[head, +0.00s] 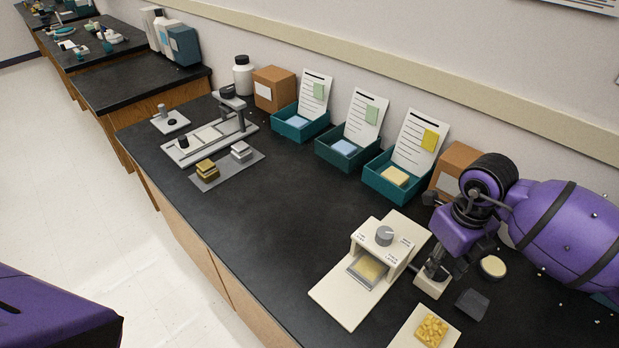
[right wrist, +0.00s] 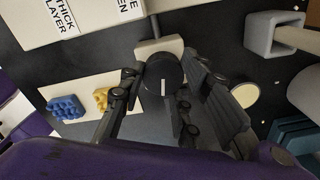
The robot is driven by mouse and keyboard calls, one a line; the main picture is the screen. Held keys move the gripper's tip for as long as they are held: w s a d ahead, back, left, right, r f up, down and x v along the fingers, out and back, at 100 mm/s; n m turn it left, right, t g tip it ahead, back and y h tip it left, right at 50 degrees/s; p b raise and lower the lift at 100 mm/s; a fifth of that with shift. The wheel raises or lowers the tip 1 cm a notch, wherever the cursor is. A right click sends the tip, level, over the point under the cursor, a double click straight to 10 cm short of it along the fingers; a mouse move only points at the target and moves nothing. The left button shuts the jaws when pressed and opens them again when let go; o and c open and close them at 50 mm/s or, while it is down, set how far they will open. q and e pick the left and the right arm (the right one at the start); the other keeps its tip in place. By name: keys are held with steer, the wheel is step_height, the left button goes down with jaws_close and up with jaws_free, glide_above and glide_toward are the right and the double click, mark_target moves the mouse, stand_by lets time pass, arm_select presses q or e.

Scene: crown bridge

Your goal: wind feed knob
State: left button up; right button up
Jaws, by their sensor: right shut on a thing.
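The cream machine (head: 340,290) stands on the black bench at the lower right of the head view. It has a grey dial (head: 384,235) on top and a tray with a yellow slab (head: 370,268) in its front. At its right side, a small cream block (head: 432,286) carries the feed knob. In the right wrist view the feed knob (right wrist: 163,82) is dark and round with a white line. My right gripper (head: 437,267) is shut on it, with fingers on both sides. The fingers hide much of the knob in the head view. My left gripper is out of view.
A cream pad with a yellow lumpy piece (head: 431,331), a dark block (head: 471,304) and a round cream-topped jar (head: 493,267) lie near the right gripper. Teal trays with cards (head: 383,188) line the wall. The bench middle is clear.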

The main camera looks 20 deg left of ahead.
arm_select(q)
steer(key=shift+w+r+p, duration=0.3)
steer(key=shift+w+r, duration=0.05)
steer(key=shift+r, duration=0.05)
arm_select(e)
steer(key=shift+s+a+f+m, duration=0.15)
steer(key=shift+s+a+m, duration=0.1)
steer(key=shift+m, duration=0.55)
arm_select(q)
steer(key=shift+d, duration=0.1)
arm_select(e)
steer(key=shift+f, duration=0.1)
steer(key=o, duration=1.1)
steer(key=shift+w+r, duration=0.1)
steer(key=shift+r, duration=0.2)
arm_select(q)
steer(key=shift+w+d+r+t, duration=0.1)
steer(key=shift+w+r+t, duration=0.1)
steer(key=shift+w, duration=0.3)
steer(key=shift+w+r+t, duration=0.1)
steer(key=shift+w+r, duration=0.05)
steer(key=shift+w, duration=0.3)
arm_select(e)
step_height(320, 180, up, 12)
steer(key=shift+f, duration=0.15)
